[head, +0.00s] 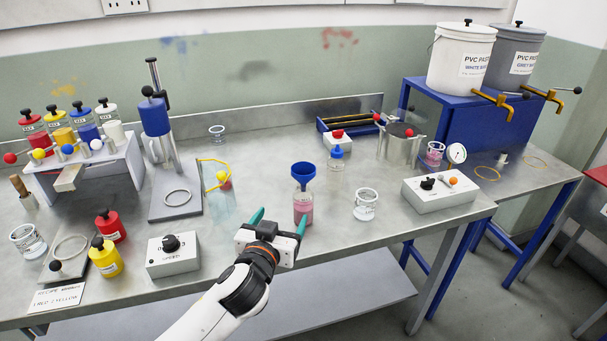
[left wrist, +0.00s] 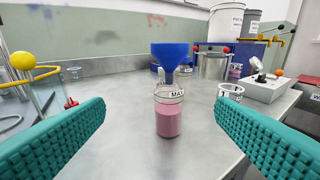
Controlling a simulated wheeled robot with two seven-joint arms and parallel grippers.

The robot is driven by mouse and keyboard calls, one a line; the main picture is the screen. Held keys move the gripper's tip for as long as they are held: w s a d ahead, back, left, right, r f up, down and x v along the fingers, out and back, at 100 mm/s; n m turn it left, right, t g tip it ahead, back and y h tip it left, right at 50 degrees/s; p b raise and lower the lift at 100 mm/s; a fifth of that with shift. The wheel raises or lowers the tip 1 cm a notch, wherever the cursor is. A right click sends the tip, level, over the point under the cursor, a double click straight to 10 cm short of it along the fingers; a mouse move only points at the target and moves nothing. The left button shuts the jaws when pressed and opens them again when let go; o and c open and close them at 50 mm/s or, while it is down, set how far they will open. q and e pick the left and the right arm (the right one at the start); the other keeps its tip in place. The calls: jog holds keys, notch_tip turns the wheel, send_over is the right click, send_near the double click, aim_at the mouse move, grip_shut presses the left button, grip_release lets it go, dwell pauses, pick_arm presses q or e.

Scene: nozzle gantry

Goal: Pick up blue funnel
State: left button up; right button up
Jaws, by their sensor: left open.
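The blue funnel (head: 303,171) sits upright in the mouth of a clear bottle (head: 303,208) that holds pink liquid, on the metal bench. In the left wrist view the funnel (left wrist: 170,52) stands above the bottle (left wrist: 168,118), centred between my fingers and beyond them. My left gripper (head: 279,219) is open and empty, with teal fingers pointing toward the bottle from the front left. It also shows in the left wrist view (left wrist: 172,140), its two fingers wide apart. The funnel's stem is partly hidden in the bottle neck. My right gripper is not in view.
A blue-capped bottle (head: 336,168) stands right behind the funnel, and a glass beaker (head: 366,204) stands to its right. A yellow wire loop with a ball (head: 222,177) is to the left. A grey control box (head: 173,256) lies left of my gripper. The bench between gripper and bottle is clear.

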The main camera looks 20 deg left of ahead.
pick_arm(q)
jog(key=t, duration=0.2)
send_near(303, 170)
jog(key=shift+m+h, duration=0.3)
jog(key=shift+h, duration=0.1)
jog(key=w+p, duration=0.1)
jog(key=w, duration=0.5)
jog(key=shift+a, duration=0.15)
jog(key=shift+w+r+p, duration=0.15)
jog(key=shift+w+p, duration=0.2)
jog(key=shift+w, duration=0.05)
jog(key=w+p, duration=0.1)
jog(key=w, duration=0.2)
jog(key=shift+w+a, duration=0.1)
jog(key=shift+w, duration=0.55)
jog(key=c, duration=1.1)
